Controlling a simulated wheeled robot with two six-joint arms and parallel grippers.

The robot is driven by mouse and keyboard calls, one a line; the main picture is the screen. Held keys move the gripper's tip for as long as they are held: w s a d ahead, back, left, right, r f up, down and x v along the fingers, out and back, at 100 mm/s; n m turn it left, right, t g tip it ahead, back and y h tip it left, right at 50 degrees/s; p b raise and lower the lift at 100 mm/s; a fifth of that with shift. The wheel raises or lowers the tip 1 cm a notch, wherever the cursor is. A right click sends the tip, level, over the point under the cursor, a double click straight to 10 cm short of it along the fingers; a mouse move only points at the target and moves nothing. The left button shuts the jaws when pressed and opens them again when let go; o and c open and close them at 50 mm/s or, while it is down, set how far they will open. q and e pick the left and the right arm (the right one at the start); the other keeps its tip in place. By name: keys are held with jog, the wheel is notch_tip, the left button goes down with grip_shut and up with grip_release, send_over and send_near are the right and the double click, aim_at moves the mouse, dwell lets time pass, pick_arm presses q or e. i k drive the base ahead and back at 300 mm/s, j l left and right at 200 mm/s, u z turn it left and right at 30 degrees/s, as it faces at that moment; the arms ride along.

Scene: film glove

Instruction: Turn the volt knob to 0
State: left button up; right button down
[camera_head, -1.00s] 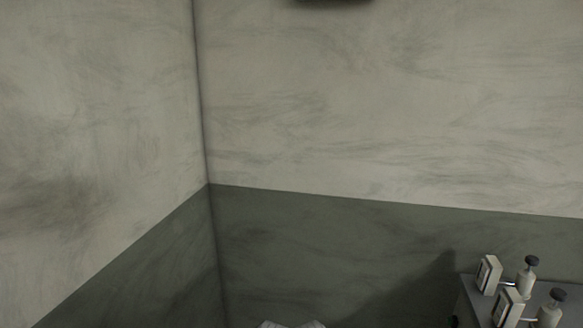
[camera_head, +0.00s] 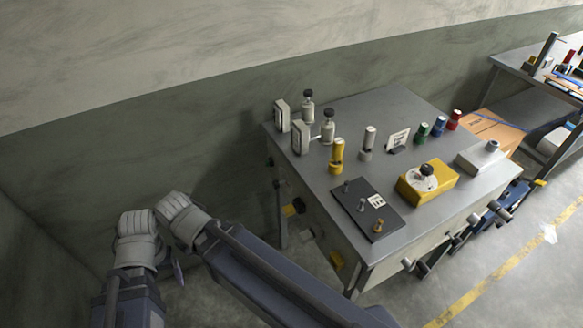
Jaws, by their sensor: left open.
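A yellow box (camera_head: 443,186) stands on the right part of the grey workbench top (camera_head: 340,160). It has a round white dial (camera_head: 416,181) with a black knob (camera_head: 427,169) on it, which looks like the volt knob. The dial marks and the knob's pointer are too small to read. My left arm (camera_head: 275,272) is bent at the lower left, beside the bench and well away from the knob. Its gripper is open and holds nothing that I can see, but its fingers are hard to make out. My right gripper is not in view.
A dark panel (camera_head: 352,208) with small posts lies left of the yellow box. Two white blocks with black-capped posts, a yellow cylinder (camera_head: 337,154), a small sign (camera_head: 398,139) and coloured cylinders (camera_head: 438,127) stand behind. Open floor (camera_head: 520,270) lies at the right.

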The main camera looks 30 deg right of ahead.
aim_at(276, 183)
jog(key=z, duration=1.15)
jog(key=u, duration=0.15)
